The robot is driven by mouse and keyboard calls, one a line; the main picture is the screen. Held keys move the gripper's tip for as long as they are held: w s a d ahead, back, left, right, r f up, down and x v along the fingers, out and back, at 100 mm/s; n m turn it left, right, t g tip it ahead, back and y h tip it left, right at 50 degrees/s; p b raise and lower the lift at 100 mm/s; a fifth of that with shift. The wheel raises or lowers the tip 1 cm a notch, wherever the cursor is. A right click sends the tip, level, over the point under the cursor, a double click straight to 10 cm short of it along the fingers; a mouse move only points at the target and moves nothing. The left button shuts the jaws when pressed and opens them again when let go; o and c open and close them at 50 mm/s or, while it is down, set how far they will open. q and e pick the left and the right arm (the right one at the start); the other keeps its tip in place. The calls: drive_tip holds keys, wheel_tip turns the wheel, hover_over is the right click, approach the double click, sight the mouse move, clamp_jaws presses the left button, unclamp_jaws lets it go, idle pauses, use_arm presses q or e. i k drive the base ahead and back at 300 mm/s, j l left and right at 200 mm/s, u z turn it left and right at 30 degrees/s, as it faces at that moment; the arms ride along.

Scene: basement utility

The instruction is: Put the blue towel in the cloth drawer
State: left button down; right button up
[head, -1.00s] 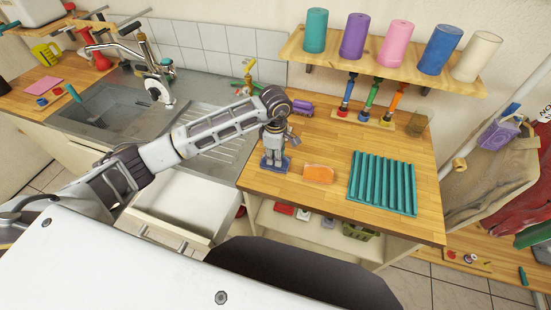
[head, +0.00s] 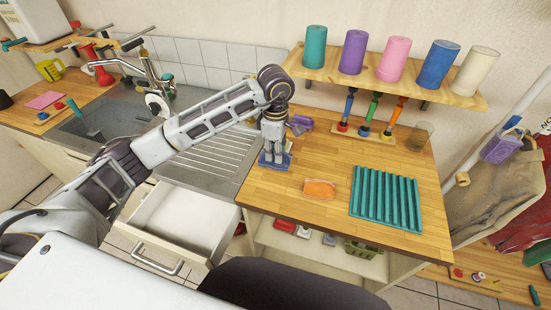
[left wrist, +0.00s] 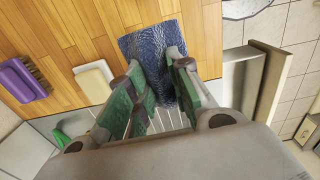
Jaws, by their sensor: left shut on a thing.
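The blue towel (head: 286,160) is a small folded cloth at the left end of the wooden counter in the head view. It also shows in the left wrist view (left wrist: 140,45), with a creased dark blue surface. My left gripper (head: 273,152) points down and is shut on the towel, its fingers hiding part of it. The towel appears just above the counter; the exact gap is hard to tell. A white drawer (head: 183,222) below the drainboard, left of the towel, stands pulled out and looks empty. My right gripper is not in view.
On the counter lie an orange sponge (head: 319,188), a purple brush (head: 300,122) and a ribbed teal mat (head: 386,200). Bottle brushes (head: 372,107) stand behind, under a shelf (head: 390,78) of coloured rolls. The sink drainboard (head: 212,158) is left of the counter.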

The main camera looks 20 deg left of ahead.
sight(170, 222)
drive_tip(key=k, duration=1)
